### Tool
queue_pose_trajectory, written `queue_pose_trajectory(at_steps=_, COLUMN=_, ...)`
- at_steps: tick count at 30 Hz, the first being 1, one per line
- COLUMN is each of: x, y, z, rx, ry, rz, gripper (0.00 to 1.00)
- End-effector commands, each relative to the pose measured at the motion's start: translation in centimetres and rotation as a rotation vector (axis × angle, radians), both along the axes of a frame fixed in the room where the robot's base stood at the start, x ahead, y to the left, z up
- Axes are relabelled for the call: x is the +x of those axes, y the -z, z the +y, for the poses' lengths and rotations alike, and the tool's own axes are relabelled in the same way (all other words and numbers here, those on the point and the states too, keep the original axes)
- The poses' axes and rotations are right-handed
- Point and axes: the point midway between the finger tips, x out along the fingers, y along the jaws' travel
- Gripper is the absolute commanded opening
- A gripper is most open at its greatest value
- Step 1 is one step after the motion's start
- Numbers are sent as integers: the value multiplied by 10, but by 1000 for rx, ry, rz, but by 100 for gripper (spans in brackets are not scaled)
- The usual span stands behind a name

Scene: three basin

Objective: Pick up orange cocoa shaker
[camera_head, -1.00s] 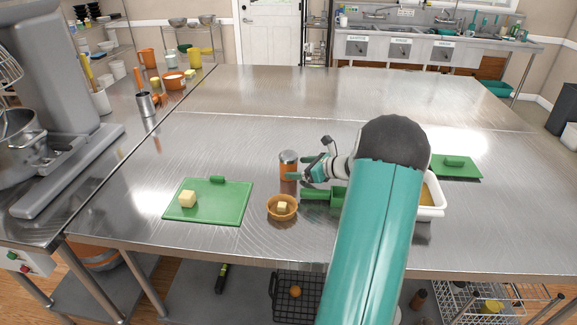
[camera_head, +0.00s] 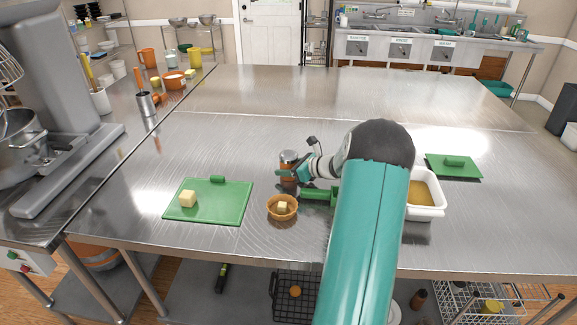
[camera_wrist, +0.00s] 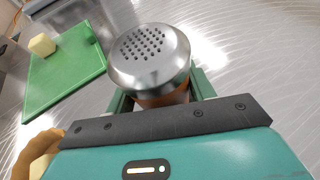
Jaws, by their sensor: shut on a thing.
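The orange cocoa shaker (camera_head: 289,159) has a silver perforated lid and stands upright on the steel table in the head view. In the wrist view the shaker (camera_wrist: 150,58) fills the upper middle, its lid toward the camera and a strip of orange body below. My gripper (camera_head: 286,174) reaches it from the right. Its fingers lie on both sides of the body and are shut on it, just below the lid. The wrist view also shows my gripper (camera_wrist: 160,100); its fingertips are partly hidden by the shaker. I cannot tell whether the base touches the table.
A small orange bowl (camera_head: 274,212) with a yellow cube sits just in front of the shaker. A green cutting board (camera_head: 232,205) lies left, a green-handled thing (camera_head: 318,194) right, and a white tub (camera_head: 432,211) beyond my arm. The table behind is clear.

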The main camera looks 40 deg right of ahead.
Motion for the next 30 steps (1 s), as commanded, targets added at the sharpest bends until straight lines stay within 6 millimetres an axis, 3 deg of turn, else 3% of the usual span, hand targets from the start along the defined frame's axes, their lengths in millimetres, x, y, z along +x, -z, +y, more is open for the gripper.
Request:
queue_pose_trajectory(at_steps=8, x=0, y=-5, z=0, rx=-2, ry=-1, rz=-1, gripper=28)
queue_pose_trajectory(at_steps=15, x=0, y=-34, z=0, rx=-4, ry=-1, rz=-3, gripper=28)
queue_pose_trajectory(at_steps=30, x=-42, y=-100, z=55, rx=-2, ry=-1, rz=-1, gripper=28)
